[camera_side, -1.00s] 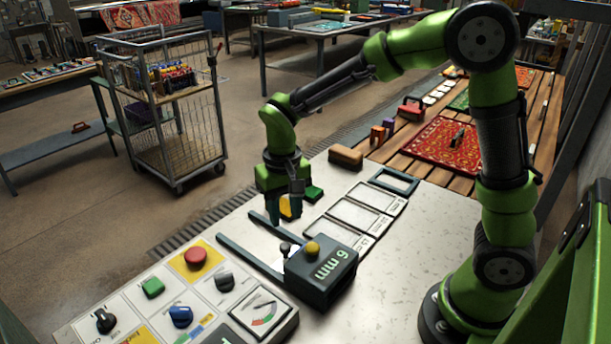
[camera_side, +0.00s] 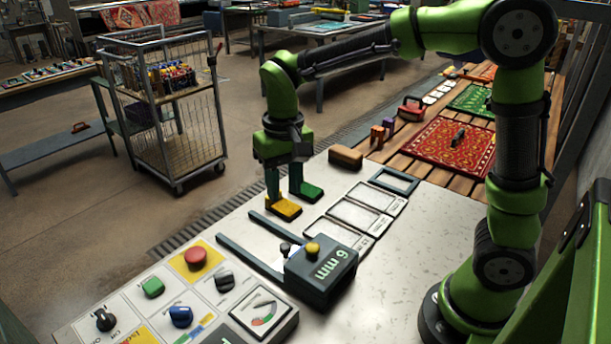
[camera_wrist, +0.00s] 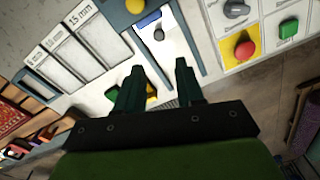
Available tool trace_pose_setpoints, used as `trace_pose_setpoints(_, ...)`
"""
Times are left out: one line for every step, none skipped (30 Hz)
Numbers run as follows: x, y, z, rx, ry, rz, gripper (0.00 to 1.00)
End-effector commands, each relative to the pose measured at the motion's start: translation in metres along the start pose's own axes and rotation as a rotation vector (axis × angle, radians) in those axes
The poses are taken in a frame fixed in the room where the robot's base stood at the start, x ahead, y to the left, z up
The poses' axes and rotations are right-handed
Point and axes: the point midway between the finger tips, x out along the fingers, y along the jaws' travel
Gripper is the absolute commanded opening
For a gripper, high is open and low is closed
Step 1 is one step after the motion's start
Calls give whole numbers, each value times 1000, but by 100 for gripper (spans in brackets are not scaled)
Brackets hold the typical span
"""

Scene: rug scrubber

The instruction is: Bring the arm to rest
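My gripper (camera_side: 284,192) points down above the pale worktop (camera_side: 420,240), with its two dark fingers apart and nothing visible held between them. In the side view, a yellow pad (camera_side: 284,208) and a green pad (camera_side: 311,191) lie on the worktop just below and beside the fingertips. The wrist view shows my open gripper (camera_wrist: 158,68) too, with the yellow pad (camera_wrist: 152,91) partly hidden behind the fingers and the green pad (camera_wrist: 112,93) beside the left finger.
A dark block marked 6 mm (camera_side: 330,282) with a yellow knob sits at the rails, in front of the gripper. A button panel (camera_side: 135,312) stands at front left. A brown block (camera_side: 346,156) and a red rug (camera_side: 440,146) lie behind. Space above the worktop is clear.

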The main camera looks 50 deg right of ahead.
Motion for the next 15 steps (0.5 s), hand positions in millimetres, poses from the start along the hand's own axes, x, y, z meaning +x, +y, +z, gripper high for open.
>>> trace_pose_setpoints(-2,3,8,-17,16,-23,38)
trace_pose_setpoints(-4,6,12,-26,29,-41,38)
trace_pose_setpoints(-7,10,18,-35,50,-66,38)
trace_pose_setpoints(-10,13,24,-41,69,-86,38)
trace_pose_setpoints(-14,17,29,-46,89,-106,38)
trace_pose_setpoints(-18,22,37,-50,119,-134,38)
trace_pose_setpoints(-21,26,43,-53,143,-154,38)
trace_pose_setpoints(-25,30,49,-55,168,-174,38)
trace_pose_setpoints(-29,36,57,-55,204,-201,38)
trace_pose_setpoints(-32,40,63,-54,233,-221,38)
trace_pose_setpoints(-35,45,69,-53,263,-238,38)
trace_pose_setpoints(-38,50,78,-50,301,-261,38)
trace_pose_setpoints(-39,54,83,-46,327,-277,38)
trace_pose_setpoints(-41,58,88,-41,354,-290,38)
trace_pose_setpoints(-43,62,94,-35,386,-306,38)
